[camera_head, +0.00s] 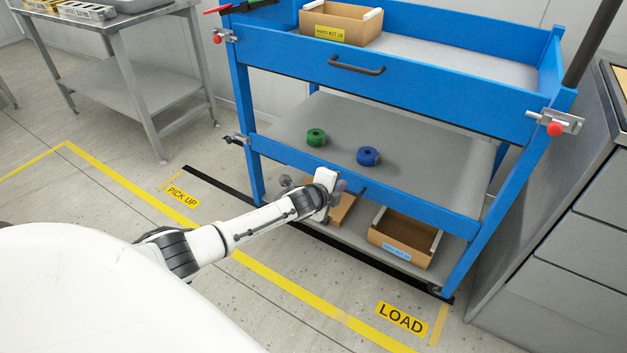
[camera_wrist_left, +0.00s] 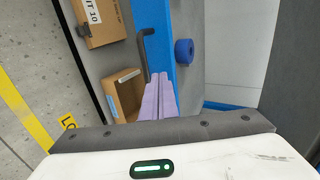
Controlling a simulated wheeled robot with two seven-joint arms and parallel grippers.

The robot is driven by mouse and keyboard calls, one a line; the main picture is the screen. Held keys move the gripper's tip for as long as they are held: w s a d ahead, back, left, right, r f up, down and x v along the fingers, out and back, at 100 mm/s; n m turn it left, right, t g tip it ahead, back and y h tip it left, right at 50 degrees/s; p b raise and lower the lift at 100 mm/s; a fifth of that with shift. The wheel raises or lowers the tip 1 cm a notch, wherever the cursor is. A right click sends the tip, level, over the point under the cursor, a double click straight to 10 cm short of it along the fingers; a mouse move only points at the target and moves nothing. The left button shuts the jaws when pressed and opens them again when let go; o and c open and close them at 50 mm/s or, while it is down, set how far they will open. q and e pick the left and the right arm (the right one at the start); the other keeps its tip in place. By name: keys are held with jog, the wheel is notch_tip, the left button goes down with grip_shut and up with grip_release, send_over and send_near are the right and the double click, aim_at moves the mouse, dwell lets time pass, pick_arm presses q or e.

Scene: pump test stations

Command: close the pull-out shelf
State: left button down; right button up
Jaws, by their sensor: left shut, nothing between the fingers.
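The blue cart (camera_head: 238,100) stands in front of me. Its middle grey shelf (camera_head: 430,150) has a blue front lip (camera_head: 400,197) that looks about level with the front legs; I cannot tell whether it still sticks out slightly. A green roll (camera_head: 316,137) and a blue roll (camera_head: 368,156) sit on it. In the left wrist view a dark handle (camera_wrist_left: 147,45) is on this lip, beside the blue roll (camera_wrist_left: 184,52). My left gripper (camera_head: 341,186) is shut and empty at the lip, its lavender fingertips (camera_wrist_left: 160,78) near the handle; contact is unclear. My right gripper is out of view.
Cardboard boxes (camera_head: 405,238) stand on the bottom shelf. The top tray has its own handle (camera_head: 357,69) and a box (camera_head: 340,22). Red-knobbed clamps (camera_head: 554,128) are at the front corners. A grey cabinet (camera_head: 565,230) is close on the right; a metal table (camera_head: 140,80) stands left.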

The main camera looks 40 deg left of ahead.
pick_arm(q)
jog(key=a+p+v, duration=0.1)
jog(key=p+v, duration=0.2)
jog(key=v, duration=0.6)
jog(key=shift+s+d, duration=0.15)
jog(key=shift+d, duration=0.35)
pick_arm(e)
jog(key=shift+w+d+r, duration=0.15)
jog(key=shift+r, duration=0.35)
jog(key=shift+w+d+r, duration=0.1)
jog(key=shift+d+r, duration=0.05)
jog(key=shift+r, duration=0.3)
pick_arm(q)
jog(key=s+d+f+n+g+h+p, duration=0.25)
jog(key=s+d+n+p, duration=0.2)
jog(key=s+d, duration=0.75)
jog(key=s+d+r+n+p, duration=0.1)
jog(key=s+d+n, duration=0.3)
jog(key=s, duration=0.4)
jog(key=s+d+r+n+h+p, duration=0.1)
jog(key=s+d+r+n+p, duration=0.1)
jog(key=s+d+n, duration=0.3)
jog(key=s+r+n+g, duration=0.1)
jog(key=s, duration=0.2)
jog(key=shift+s, duration=0.3)
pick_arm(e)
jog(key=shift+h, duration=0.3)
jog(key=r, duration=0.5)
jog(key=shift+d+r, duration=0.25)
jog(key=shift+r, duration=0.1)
